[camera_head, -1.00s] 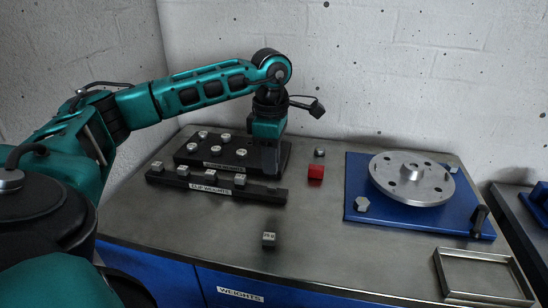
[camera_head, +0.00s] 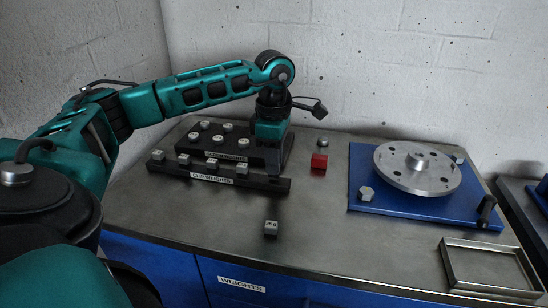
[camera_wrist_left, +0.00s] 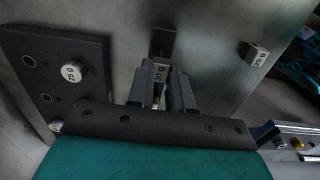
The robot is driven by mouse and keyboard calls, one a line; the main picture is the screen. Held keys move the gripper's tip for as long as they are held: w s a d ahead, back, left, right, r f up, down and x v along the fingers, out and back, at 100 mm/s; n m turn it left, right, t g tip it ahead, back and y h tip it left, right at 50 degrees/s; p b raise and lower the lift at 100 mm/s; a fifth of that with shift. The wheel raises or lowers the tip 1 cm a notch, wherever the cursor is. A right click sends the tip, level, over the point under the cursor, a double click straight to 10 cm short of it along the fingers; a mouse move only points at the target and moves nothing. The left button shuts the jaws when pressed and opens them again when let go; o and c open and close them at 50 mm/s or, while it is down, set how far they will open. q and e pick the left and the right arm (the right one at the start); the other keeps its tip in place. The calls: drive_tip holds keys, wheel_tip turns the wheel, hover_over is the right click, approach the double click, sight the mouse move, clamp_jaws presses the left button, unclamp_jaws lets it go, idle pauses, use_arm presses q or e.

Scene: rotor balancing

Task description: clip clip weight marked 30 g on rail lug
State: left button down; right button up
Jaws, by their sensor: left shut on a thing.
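My left gripper (camera_head: 272,168) is over the right end of the long black rail labelled CLIP WEIGHTS (camera_head: 270,183). In the left wrist view its fingers (camera_wrist_left: 160,88) are shut on a small grey clip weight marked 30 g (camera_wrist_left: 159,73). A dark block-like end of the rail (camera_wrist_left: 162,42) shows right beside the weight; I cannot tell whether they touch. In the head view the fingers hide the held weight. Several other grey clip weights (camera_head: 212,164) sit along the rail. My right gripper is not in view.
A black block with round weights (camera_head: 217,140) stands behind the rail. A loose grey clip weight (camera_head: 271,228) lies in front, a red cube (camera_head: 319,161) to the right. A rotor disc (camera_head: 417,168) on a blue plate (camera_head: 365,165) and an empty tray (camera_head: 447,265) are farther right.

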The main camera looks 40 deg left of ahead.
use_arm(q)
drive_tip(key=shift+f+b, duration=0.4)
drive_tip(key=shift+f, duration=0.3)
idle(0.4)
drive_tip(key=c, duration=0.9)
unclamp_jaws()
drive_tip(key=shift+c, duration=1)
drive_tip(key=shift+r, duration=0.1)
wheel_tip(320, 180, up, 6)
drive_tip(key=p, duration=0.5)
